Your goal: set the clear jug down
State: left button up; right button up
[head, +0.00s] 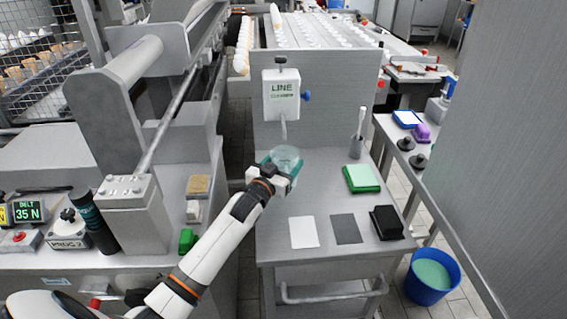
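The clear jug (287,157) is a small see-through round vessel, upright, at the back left of the grey bench, below and near the tap of the line cleaner. My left gripper (279,172) reaches in from the lower left and is shut on the jug, whose lower part is hidden behind the gripper. Teal patches show around the jug's base; I cannot tell whether they are a mat or part of the gripper. I cannot see whether the jug touches the bench. My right gripper is not in view.
The line cleaner box (281,95) hangs on the panel behind. A green pad (362,178), a white sheet (303,232), a grey sheet (346,229) and a black block (386,222) lie on the bench (325,190). A blue bucket (432,277) stands on the floor at the right.

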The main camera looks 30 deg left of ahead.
pick_arm(q)
jog(key=o, duration=0.4)
jog(key=s, duration=1.2)
jog(key=shift+d, duration=0.15)
